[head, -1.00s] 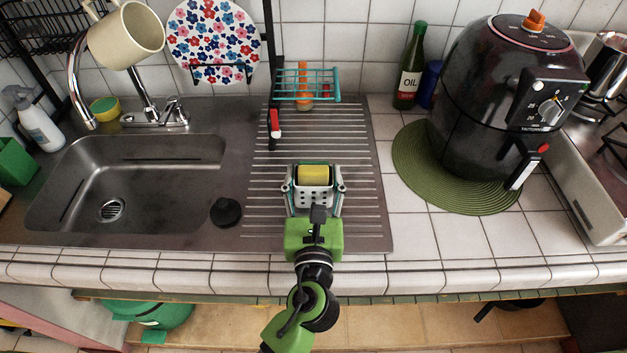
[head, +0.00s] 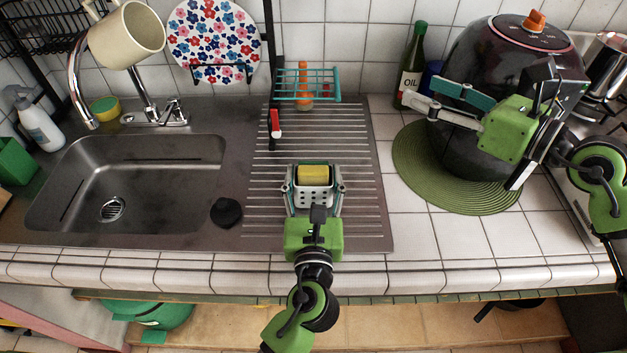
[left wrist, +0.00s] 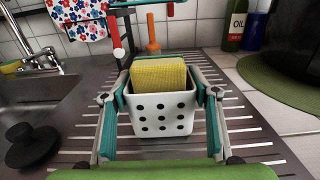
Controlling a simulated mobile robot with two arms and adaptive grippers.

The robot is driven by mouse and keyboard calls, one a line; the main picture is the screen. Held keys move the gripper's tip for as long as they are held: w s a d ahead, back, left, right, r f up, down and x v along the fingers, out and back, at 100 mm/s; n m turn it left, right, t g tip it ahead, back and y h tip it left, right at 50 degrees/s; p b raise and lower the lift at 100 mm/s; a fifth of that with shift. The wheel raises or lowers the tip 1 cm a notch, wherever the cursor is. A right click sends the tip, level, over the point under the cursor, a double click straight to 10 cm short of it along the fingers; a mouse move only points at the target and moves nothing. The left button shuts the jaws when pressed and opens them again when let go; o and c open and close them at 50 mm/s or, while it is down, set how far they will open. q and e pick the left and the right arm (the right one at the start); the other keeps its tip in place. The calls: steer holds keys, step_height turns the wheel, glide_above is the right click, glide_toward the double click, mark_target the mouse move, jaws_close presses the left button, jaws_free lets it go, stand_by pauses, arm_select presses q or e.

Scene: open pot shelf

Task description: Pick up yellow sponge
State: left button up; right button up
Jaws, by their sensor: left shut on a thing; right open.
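The yellow sponge (head: 313,173) stands upright in a white holder with round holes (head: 313,195) on the ribbed drainboard. In the left wrist view the sponge (left wrist: 160,73) sticks out above the rim of the holder (left wrist: 160,118). My left gripper (head: 314,186) is shut on the white holder, one finger against each side. The sponge's lower part is hidden inside the holder. My right gripper (head: 440,98) is open and empty, in front of the black air fryer at the right.
A teal wire rack (head: 292,98) and a red-handled tool (head: 275,125) are behind the holder. The sink (head: 130,185) and a black stopper (head: 226,212) lie to the left. The air fryer (head: 470,60) stands on a green mat (head: 420,175). The tiles in front of the mat are clear.

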steer(key=s+a+f+n+g+y, duration=0.2)
steer(key=s+a+f+n+g, duration=0.5)
steer(key=f, duration=0.3)
glide_toward(320, 168)
steer(key=a, duration=0.3)
steer(key=shift+m, duration=0.4)
steer(key=shift+w+d+f+x, duration=0.1)
steer(key=shift+w+f+x, duration=0.05)
steer(key=shift+x, duration=0.9)
steer(key=shift+w+d+f+x, duration=0.15)
steer(key=shift+x, duration=0.9)
steer(key=shift+w+d+f+x, duration=0.1)
steer(key=shift+w+x, duration=0.1)
steer(key=shift+x, duration=0.9)
steer(key=c, duration=1.1)
